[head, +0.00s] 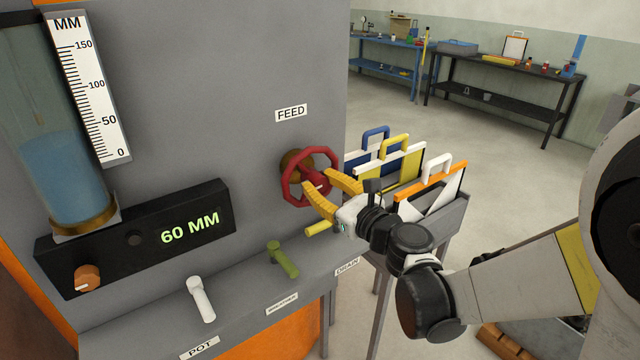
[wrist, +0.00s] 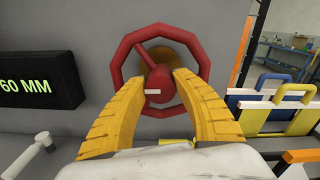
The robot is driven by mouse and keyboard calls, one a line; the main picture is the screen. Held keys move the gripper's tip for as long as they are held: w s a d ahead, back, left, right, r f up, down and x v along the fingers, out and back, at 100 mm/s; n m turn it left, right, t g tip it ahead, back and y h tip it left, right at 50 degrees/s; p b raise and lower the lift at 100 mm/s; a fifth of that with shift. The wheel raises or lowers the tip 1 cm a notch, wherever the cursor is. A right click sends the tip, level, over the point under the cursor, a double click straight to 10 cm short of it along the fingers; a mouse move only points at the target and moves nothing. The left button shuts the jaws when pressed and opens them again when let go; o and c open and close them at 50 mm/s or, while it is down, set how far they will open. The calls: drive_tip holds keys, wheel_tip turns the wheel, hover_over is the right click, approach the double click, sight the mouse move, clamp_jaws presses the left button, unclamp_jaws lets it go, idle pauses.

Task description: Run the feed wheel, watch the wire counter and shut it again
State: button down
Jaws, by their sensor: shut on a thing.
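The red feed wheel (head: 286,184) is mounted on the grey panel under the FEED label (head: 291,113). My gripper (head: 323,187) has its two yellow fingers shut on the feed wheel at its red central part. In the wrist view the fingertips (wrist: 163,82) lie either side of that part, inside the octagonal rim (wrist: 122,66). The wheel carries a short white mark. The black counter box (head: 110,248) shows 60 MM in green digits; its right end also shows in the wrist view (wrist: 68,62).
A glass tube (head: 62,170) of blue water stands beside a MM scale (head: 90,85). White (head: 201,299), green (head: 283,260) and yellow (head: 318,229) handles stick out below. A rack (head: 455,215) of framed boards stands close right of my gripper. Open floor lies beyond, before benches.

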drive_tip(key=shift+n, duration=1.8)
drive_tip(key=c, duration=1)
unclamp_jaws()
drive_tip(key=shift+o, duration=0.2)
drive_tip(key=v, duration=1.2)
